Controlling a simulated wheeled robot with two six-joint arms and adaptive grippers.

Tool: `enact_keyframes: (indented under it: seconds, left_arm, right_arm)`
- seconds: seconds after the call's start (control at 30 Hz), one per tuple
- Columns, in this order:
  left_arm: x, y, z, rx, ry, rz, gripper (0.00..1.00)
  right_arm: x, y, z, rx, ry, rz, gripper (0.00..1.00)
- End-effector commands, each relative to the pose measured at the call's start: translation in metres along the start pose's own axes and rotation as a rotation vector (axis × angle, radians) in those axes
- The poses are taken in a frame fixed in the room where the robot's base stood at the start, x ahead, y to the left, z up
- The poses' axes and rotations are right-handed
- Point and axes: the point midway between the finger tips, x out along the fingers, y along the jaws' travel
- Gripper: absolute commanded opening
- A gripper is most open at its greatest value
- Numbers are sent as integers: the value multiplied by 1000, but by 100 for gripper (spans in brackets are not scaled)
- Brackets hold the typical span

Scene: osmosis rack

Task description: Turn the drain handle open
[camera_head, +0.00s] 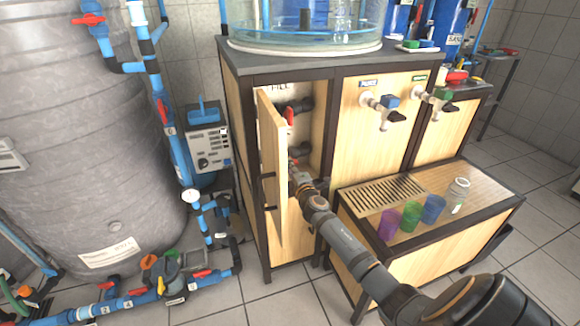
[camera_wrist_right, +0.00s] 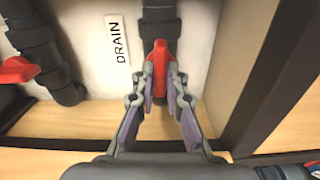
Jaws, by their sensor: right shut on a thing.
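The drain handle (camera_wrist_right: 159,60) is a small red valve lever on a dark grey pipe beside a white "DRAIN" label (camera_wrist_right: 118,40) in the right wrist view. It looks roughly in line with the pipe there. My right gripper (camera_wrist_right: 160,85) has its fingertips on either side of the handle and is shut on it. In the head view my right gripper (camera_head: 300,181) reaches into the open cabinet, at the lower pipe, and mostly covers the handle. My left gripper is not in view.
The cabinet door (camera_head: 272,170) stands open left of my right arm. A second red handle (camera_head: 290,116) sits higher inside; a red handle (camera_wrist_right: 15,70) also shows left in the wrist view. A low bench (camera_head: 480,181) with coloured cups stands right of my arm.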

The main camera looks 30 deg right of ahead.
Motion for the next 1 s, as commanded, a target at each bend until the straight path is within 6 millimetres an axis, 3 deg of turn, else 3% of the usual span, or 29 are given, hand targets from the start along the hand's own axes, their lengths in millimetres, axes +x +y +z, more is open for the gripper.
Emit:
enact_keyframes:
  seconds: [0.67, 0.7, 0.87, 1.0]
  left_arm:
    - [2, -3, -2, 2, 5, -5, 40]
    - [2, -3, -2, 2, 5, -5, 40]
    - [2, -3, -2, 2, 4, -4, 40]
    - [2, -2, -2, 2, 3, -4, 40]
  right_arm:
    - [-1, -3, 0, -63, 1, -4, 0]
    - [-1, -3, 0, -63, 1, -4, 13]
    - [0, -2, 0, -62, 1, -3, 35]
    - [0, -2, 0, -62, 1, -2, 35]
